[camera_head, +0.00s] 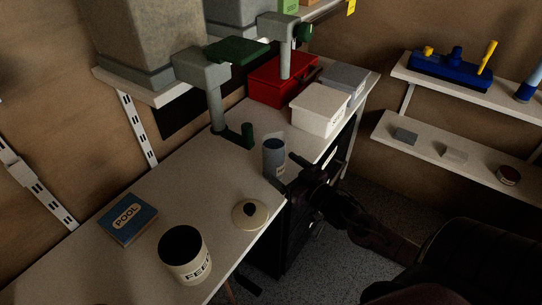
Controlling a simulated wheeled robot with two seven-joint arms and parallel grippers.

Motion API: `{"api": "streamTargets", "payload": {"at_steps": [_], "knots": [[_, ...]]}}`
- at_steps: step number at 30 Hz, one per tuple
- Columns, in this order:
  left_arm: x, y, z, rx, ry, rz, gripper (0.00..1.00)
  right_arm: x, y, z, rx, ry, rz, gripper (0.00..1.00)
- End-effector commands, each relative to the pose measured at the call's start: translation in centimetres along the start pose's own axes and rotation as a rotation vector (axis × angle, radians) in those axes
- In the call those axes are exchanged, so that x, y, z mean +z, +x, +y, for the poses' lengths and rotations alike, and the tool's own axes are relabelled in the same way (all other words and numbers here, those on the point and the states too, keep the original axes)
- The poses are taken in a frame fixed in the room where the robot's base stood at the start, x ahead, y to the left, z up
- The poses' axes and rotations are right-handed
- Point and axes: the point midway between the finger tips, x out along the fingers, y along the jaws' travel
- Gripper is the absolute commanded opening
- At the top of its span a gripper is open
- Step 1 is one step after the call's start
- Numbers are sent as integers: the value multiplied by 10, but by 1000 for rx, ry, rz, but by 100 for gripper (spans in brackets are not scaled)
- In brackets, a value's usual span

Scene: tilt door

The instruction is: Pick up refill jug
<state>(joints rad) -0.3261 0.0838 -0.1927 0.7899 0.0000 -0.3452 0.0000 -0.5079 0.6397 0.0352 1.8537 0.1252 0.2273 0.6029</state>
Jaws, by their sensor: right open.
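A blue-grey cylindrical vessel (274,158), which looks like the refill jug, stands upright near the right edge of the white worktop (170,188). My right gripper (289,172) comes in from the lower right, dark and open, with its fingers close to the jug's right side. I cannot tell whether a finger touches the jug. Any handle on the jug cannot be made out. My left gripper is not in view.
A cream tin marked FEED (187,257), a round lid (250,214) and a blue POOL box (128,219) lie nearer. A grey-green dispenser (213,90), red case (281,82) and white bin (319,109) stand behind. Shelves (450,147) hang at right.

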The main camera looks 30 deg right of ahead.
Motion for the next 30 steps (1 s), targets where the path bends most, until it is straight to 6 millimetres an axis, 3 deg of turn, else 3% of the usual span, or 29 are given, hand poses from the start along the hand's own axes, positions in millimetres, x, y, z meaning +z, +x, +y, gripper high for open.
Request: {"api": "streamTargets", "payload": {"at_steps": [15,24,30], "knots": [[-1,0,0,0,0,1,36,-2,54,-4,1,-1,1,80],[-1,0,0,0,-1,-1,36,-1,58,-4,1,-1,-2,80],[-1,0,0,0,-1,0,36,-1,58,-4,1,-1,-2,56]]}}
